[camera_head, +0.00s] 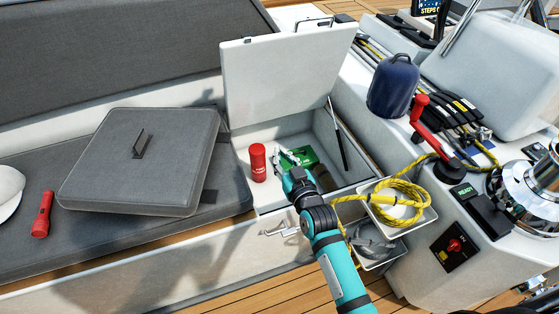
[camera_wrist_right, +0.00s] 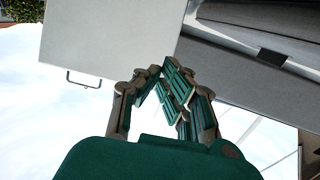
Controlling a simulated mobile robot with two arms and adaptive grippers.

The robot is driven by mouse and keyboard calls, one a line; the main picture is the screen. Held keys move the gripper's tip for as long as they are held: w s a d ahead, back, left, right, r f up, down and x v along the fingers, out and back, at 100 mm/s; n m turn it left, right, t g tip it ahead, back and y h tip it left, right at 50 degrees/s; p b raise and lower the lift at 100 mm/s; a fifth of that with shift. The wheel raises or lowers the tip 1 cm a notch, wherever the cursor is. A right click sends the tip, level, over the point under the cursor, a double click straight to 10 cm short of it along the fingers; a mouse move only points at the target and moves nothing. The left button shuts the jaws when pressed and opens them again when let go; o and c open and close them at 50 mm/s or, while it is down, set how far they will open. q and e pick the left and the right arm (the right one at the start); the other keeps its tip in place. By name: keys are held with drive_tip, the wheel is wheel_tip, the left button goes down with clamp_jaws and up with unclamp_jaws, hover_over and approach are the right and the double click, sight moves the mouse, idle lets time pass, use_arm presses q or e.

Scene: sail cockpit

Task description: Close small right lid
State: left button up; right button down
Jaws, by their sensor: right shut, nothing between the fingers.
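The small white lid (camera_head: 285,70) stands open, raised upright at the back of its locker (camera_head: 262,138), with a handle along its top edge. A dark strut (camera_head: 337,135) stands at the locker's right side. The lid also fills the upper left of the right wrist view (camera_wrist_right: 110,40), with its wire handle (camera_wrist_right: 85,80) at the lower edge. My right gripper (camera_head: 287,157) is over the open locker, in front of and below the lid, apparently clear of it. Its fingers (camera_wrist_right: 165,88) are shut and empty. My left gripper is not in view.
A grey cushion (camera_head: 135,170) and red flashlight (camera_head: 43,215) lie left. Yellow rope (camera_head: 400,200), a blue-covered winch (camera_head: 393,85) and a red-handled crank (camera_head: 420,110) are right.

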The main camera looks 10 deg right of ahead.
drive_tip(key=shift+w+a+f, duration=0.1)
drive_tip(key=shift+w+f, duration=0.25)
drive_tip(key=shift+f, duration=0.35)
drive_tip(key=shift+w+f, duration=0.4)
drive_tip(key=shift+f, duration=0.25)
drive_tip(key=shift+w+a+f, duration=0.1)
drive_tip(key=shift+w+f, duration=0.25)
drive_tip(key=shift+f, duration=0.35)
drive_tip(key=shift+d+r, duration=0.1)
